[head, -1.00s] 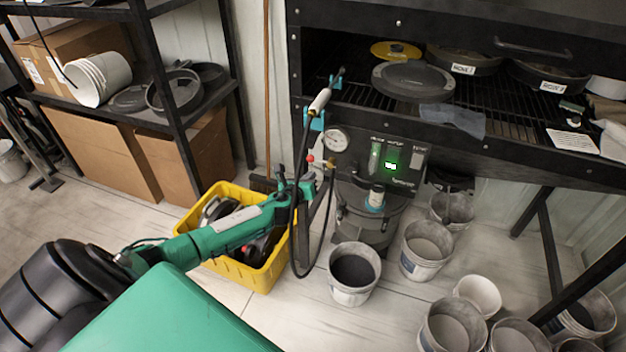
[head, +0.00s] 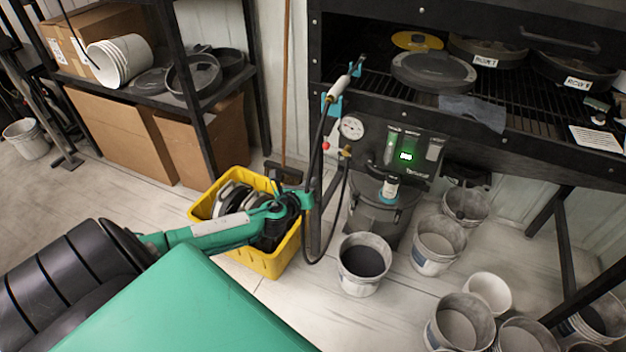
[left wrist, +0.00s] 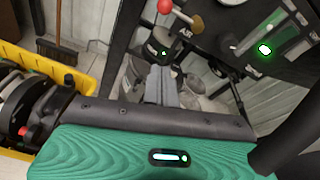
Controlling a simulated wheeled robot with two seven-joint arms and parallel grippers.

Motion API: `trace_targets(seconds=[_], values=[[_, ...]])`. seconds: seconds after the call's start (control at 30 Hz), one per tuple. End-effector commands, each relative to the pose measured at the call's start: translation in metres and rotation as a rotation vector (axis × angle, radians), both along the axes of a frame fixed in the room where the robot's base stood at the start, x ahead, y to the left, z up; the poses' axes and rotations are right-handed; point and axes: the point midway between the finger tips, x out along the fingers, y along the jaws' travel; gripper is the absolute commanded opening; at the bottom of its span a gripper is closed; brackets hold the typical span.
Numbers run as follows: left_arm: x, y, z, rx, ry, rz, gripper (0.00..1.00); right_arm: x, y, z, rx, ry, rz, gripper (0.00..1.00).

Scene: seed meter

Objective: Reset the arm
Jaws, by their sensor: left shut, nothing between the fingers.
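My left arm reaches in from the left in the head view, a green link ending in a dark wrist. My left gripper (head: 306,197) is small and partly hard to make out there, in front of the yellow crate's right side. In the left wrist view its grey fingers (left wrist: 162,86) are together with nothing between them. A black panel with a lit green display (head: 406,156) and a round gauge (head: 351,128) is beyond and above the gripper. My right gripper is not in view.
The yellow crate (head: 270,265) holds dark gear close under my left forearm. A black hose (head: 335,235) hangs just right of the gripper. A bucket of dark material (head: 361,285) and several other buckets stand on the floor. A black rack (head: 480,130) is at right.

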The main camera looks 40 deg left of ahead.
Motion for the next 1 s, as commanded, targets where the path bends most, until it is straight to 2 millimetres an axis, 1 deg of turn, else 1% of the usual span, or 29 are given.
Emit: trace_targets(seconds=[0.57, 0.67, 0.77, 0.83, 0.87, 0.9, 0.97, 1.0], values=[[-0.001, 0.000, 0.000, -0.002, 0.001, 0.001, 0.00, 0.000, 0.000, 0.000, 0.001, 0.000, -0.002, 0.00], [-0.004, 0.003, -0.013, -0.049, 0.022, 0.024, 0.00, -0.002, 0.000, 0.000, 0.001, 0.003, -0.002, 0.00], [-0.017, 0.010, -0.052, -0.189, 0.082, 0.098, 0.00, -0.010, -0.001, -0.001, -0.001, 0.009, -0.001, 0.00], [-0.035, 0.015, -0.092, -0.341, 0.140, 0.183, 0.00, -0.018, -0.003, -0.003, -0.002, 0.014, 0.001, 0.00], [-0.045, 0.016, -0.112, -0.413, 0.166, 0.228, 0.00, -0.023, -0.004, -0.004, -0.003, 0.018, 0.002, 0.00], [-0.061, 0.016, -0.139, -0.513, 0.200, 0.293, 0.00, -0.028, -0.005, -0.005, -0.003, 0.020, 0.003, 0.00], [-0.087, 0.015, -0.178, -0.656, 0.245, 0.396, 0.00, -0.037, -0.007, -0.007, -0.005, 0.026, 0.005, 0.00], [-0.106, 0.012, -0.202, -0.749, 0.271, 0.466, 0.00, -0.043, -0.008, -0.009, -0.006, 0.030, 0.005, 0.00]])
